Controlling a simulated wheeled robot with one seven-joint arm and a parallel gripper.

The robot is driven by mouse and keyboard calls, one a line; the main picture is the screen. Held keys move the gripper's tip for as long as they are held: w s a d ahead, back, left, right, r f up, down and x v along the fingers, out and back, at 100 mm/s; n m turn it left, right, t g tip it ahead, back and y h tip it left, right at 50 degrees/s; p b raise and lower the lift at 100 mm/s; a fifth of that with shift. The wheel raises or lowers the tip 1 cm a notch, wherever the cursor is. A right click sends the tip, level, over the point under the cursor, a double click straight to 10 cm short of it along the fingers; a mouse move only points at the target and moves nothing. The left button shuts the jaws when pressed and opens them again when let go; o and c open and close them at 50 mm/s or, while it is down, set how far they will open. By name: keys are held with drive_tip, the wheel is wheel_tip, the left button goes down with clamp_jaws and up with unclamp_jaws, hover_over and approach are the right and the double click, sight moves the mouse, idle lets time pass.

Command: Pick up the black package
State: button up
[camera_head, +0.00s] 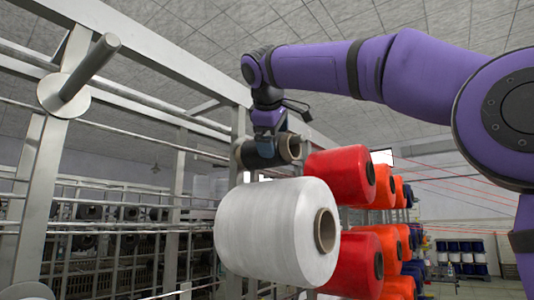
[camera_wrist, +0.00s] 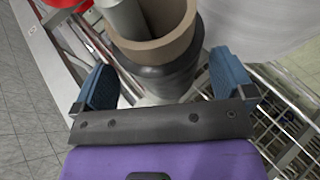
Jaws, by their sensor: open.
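The black package (camera_wrist: 166,78) is a small dark bobbin on a tan tube, with a grey peg (camera_wrist: 125,18) inside the tube's open end in the wrist view. In the head view the black package (camera_head: 246,154) shows above the big white spool, partly hidden by my gripper (camera_head: 267,137). In the wrist view the blue fingers of my gripper (camera_wrist: 162,70) are open, one on each side of the package. A gap shows between each finger and the package, and the jaws are not shut on it.
A large white spool (camera_head: 265,235) hangs just below the package. Red spools (camera_head: 335,172) and orange ones stand in a column to the right. A metal frame (camera_head: 60,170) with an empty peg (camera_head: 88,68) fills the left. Floor (camera_wrist: 25,110) shows at the left of the wrist view.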

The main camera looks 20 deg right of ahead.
drive_tip(key=shift+x, duration=1.45)
drive_tip(key=shift+c, duration=0.2)
drive_tip(key=c, duration=0.7)
